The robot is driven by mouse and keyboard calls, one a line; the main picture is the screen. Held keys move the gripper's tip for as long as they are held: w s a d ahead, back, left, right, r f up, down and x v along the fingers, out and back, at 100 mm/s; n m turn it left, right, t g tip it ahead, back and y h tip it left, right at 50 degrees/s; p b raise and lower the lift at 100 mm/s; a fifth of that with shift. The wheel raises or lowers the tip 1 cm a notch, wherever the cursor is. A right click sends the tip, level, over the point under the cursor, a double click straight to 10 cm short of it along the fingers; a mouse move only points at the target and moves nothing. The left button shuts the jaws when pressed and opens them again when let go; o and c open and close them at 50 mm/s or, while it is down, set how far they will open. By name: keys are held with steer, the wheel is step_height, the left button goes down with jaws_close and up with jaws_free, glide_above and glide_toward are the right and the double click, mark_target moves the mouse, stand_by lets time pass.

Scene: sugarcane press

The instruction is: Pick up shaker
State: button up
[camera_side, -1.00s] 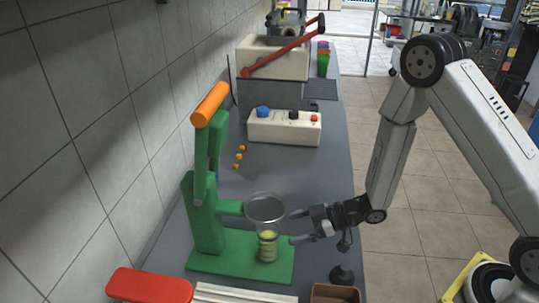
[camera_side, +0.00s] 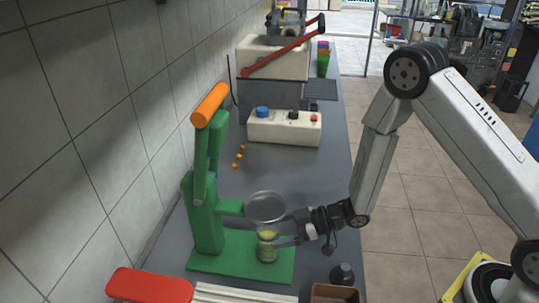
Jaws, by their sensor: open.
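My gripper (camera_side: 282,232) comes in from the right, level with the shaker's upper part. Its jaws are open, and the fingertips reach the shaker's right side. I cannot tell whether they touch it.
A red block (camera_side: 150,285), white strips (camera_side: 240,294), a brown box (camera_side: 335,293) and a dark round-topped object (camera_side: 342,273) lie at the front. A control box (camera_side: 284,128) stands behind. The tiled wall (camera_side: 100,130) bounds the left.

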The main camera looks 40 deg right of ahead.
mark_target(267, 233)
steer(key=shift+x, duration=2.05)
steer(key=shift+w+r, duration=0.1)
jaws_close()
